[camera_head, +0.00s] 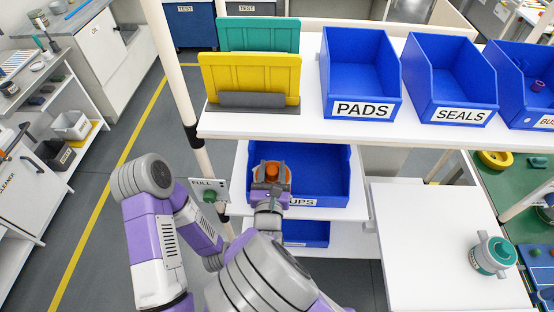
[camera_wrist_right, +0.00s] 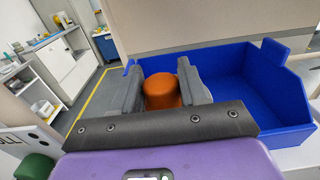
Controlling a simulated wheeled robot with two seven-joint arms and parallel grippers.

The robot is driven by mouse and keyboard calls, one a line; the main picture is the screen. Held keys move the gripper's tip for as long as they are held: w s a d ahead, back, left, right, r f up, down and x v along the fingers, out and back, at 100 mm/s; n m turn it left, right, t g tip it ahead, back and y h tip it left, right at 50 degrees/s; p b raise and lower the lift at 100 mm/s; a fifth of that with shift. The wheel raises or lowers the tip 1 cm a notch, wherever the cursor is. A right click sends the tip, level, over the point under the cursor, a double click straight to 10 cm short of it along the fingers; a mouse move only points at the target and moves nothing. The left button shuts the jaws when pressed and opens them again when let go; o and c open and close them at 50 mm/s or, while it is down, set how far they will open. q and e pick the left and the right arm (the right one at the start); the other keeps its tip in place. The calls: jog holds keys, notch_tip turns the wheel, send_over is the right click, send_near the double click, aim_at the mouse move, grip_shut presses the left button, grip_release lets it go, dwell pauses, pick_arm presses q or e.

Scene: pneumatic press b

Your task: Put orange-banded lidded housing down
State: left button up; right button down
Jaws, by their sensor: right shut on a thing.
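The orange-banded housing (camera_head: 272,180) shows as an orange round part between the fingers of my right gripper (camera_head: 271,167). It also shows in the right wrist view (camera_wrist_right: 161,92), with one grey finger on each side of it. My right gripper (camera_wrist_right: 160,84) is shut on it. In the head view they overlap the blue bin (camera_head: 335,180) on the lower shelf, whose label shows only "UPS". In the wrist view the housing is near the bin's left end. I cannot tell its height over the bin floor. The housing's lower part and lid are hidden. My left gripper is not in view.
Above is a white shelf (camera_head: 300,129) with blue bins marked PADS (camera_head: 361,75) and SEALS (camera_head: 450,80). A post (camera_head: 172,75) and a FULL sign (camera_head: 205,184) stand left of the bin. A white table (camera_head: 430,250) at right carries a teal-topped housing (camera_head: 492,257).

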jog(key=w+b, duration=0.1)
jog(key=w, duration=0.8)
notch_tip(320, 180, down, 7)
jog(key=b, duration=0.2)
jog(key=shift+w+b, duration=0.3)
jog(key=shift+w, duration=0.05)
jog(key=shift+f, duration=0.1)
jog(key=c, duration=0.6)
grip_release()
jog(key=s+p, duration=0.2)
jog(key=s, duration=1)
